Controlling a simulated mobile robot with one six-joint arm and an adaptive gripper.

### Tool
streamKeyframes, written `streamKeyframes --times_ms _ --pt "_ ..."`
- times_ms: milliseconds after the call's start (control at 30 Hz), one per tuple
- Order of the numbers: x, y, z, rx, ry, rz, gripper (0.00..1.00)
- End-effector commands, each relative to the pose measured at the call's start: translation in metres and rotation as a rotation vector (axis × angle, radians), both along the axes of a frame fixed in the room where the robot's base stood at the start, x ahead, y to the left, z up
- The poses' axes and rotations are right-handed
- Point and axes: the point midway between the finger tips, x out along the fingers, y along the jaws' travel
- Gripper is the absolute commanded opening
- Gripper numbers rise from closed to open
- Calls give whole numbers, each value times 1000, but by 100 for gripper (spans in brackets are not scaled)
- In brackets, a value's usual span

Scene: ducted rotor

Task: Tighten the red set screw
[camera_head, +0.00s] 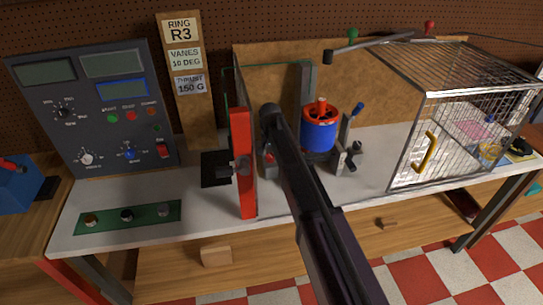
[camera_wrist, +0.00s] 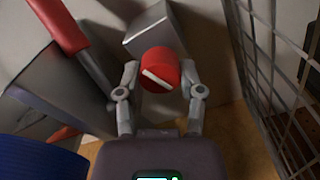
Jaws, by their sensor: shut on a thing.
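The red set screw (camera_wrist: 158,70) shows in the wrist view as a round red head with a white line slanting across it. It sits at a grey block (camera_wrist: 152,34). My gripper (camera_wrist: 160,75) has one finger on each side of the red head and is shut on it. In the head view I cannot make out the screw or my fingertips; my dark arm crosses the middle of the bench. The rotor in its blue duct with a red rim (camera_head: 319,128) stands right of my arm.
A wire cage (camera_head: 412,130) with a yellow handle stands on the right; its bars (camera_wrist: 275,90) are close at the right in the wrist view. A red upright (camera_head: 243,165) stands left of my arm. A control panel (camera_head: 92,105) is at the left.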

Motion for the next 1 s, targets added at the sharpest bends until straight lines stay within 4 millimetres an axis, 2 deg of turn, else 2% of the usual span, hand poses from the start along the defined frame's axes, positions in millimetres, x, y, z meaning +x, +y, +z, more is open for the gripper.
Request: streamKeyframes --times_ms 567,600,700,1000 --pt "3 1 0 0 -7 -52 2" --pt "3 1 0 0 -7 -52 52" --pt "3 1 0 0 -6 -51 82" --pt "1 1 0 0 -3 -50 84"
